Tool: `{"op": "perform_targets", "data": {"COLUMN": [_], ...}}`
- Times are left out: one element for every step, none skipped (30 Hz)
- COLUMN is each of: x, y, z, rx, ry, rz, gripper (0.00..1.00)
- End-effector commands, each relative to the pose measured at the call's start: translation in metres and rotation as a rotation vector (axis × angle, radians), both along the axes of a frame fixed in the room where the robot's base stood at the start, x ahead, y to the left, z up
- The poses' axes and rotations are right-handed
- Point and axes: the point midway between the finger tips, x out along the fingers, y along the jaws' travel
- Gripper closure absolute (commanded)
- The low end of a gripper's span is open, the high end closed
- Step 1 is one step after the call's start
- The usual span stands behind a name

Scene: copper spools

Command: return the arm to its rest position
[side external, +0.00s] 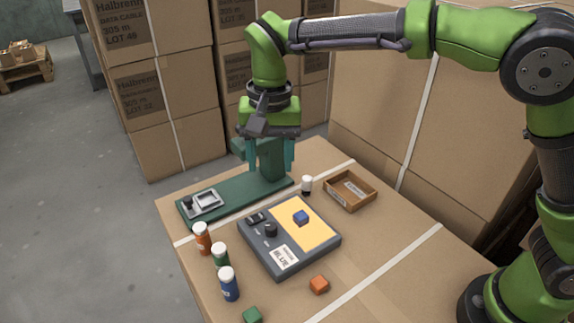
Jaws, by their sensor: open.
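My gripper (270,165) hangs pointing down near the back of the work surface, its two teal fingers apart. A dark green stand (240,193) with an upright column shows behind and between the fingers. I cannot tell how much depth separates them. No object shows held between the fingers. My arm reaches in from the right, high above the surface.
Orange (202,240), green (220,256) and blue (229,285) bottles stand left. A small tray (350,191) lies right. Stacked cartons (170,95) stand behind.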

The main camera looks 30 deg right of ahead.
Motion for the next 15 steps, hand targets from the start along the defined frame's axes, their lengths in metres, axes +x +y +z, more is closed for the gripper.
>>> {"op": "perform_targets", "data": {"x": [0.0, 0.0, 0.0, 0.0, 0.0, 0.0, 0.0, 0.0, 0.001, 0.003, 0.004, 0.001, -0.003, -0.006, -0.011], "y": [0.0, 0.0, 0.0, 0.0, 0.0, 0.0, 0.0, 0.0, 0.0, 0.0, 0.0, -0.002, -0.003, -0.005, -0.012], "z": [0.0, 0.0, 0.0, 0.0, 0.0, 0.0, 0.0, 0.0, 0.0, 0.0, -0.004, -0.013, -0.016, -0.017, -0.016], "rx": [0.0, 0.0, 0.0, 0.0, 0.0, 0.0, 0.0, 0.0, 0.0, 0.001, -0.001, -0.003, 0.001, 0.008, 0.025], "ry": [0.0, 0.0, 0.0, 0.0, 0.0, 0.0, 0.0, 0.0, -0.005, -0.016, -0.02, -0.014, -0.014, -0.017, -0.026], "rz": [0.0, 0.0, 0.0, 0.0, 0.0, 0.0, 0.001, 0.004, 0.018, 0.036, 0.06, 0.095, 0.122, 0.147, 0.176], "gripper": [0.46, 0.46, 0.46, 0.46, 0.46, 0.46, 0.46, 0.46, 0.46, 0.46, 0.46, 0.46, 0.46, 0.46, 0.46]}}
